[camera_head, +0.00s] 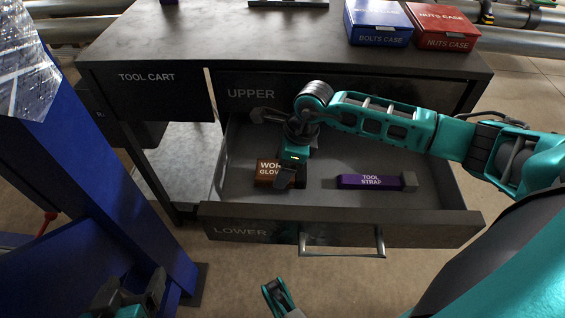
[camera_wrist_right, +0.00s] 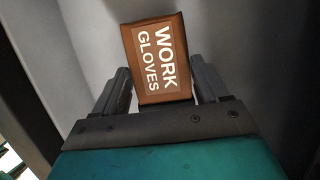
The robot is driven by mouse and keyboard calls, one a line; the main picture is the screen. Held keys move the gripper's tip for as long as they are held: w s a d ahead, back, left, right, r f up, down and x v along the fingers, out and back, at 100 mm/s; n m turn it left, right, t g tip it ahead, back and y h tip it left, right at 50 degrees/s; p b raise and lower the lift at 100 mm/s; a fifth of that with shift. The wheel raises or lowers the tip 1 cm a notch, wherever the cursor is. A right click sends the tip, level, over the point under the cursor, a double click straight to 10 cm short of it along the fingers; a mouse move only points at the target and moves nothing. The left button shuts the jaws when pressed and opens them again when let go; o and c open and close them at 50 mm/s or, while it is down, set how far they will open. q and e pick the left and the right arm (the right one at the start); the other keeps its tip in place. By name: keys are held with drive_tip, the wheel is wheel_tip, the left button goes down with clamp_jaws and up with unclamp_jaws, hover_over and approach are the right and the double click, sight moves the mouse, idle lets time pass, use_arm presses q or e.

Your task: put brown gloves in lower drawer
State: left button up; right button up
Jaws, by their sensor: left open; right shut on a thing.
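The brown work gloves pack (camera_head: 267,172) is inside the open lower drawer (camera_head: 236,229), in its left part. It also shows in the right wrist view (camera_wrist_right: 157,58), between the two fingers. My right gripper (camera_head: 285,180) reaches down into the drawer and is shut on the gloves, covering their right side in the head view. I cannot tell whether the gloves touch the drawer floor. My left gripper (camera_head: 132,289) is open and empty at the bottom left of the head view, away from the drawer.
A purple tool strap (camera_head: 371,182) lies in the drawer, right of the gloves. The upper drawer (camera_head: 250,94) is shut. A blue bolts case (camera_head: 378,24) and a red nuts case (camera_head: 443,28) stand on the cart top (camera_head: 220,45). A blue post (camera_head: 110,175) stands at left.

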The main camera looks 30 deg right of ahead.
sight(303, 170)
drive_tip(key=shift+f, duration=0.65)
drive_tip(key=o, duration=0.7)
drive_tip(key=shift+o, duration=0.5)
drive_tip(key=o, duration=0.3)
drive_tip(key=shift+s+d+r, duration=0.55)
drive_tip(key=shift+d+r, duration=0.2)
drive_tip(key=shift+d, duration=0.1)
drive_tip(key=shift+s+d+r, duration=0.55)
drive_tip(key=shift+d+r, duration=0.15)
drive_tip(key=shift+d, duration=0.1)
drive_tip(key=shift+s+d+r, duration=0.55)
drive_tip(key=shift+d+r, duration=0.2)
drive_tip(key=shift+d, duration=0.1)
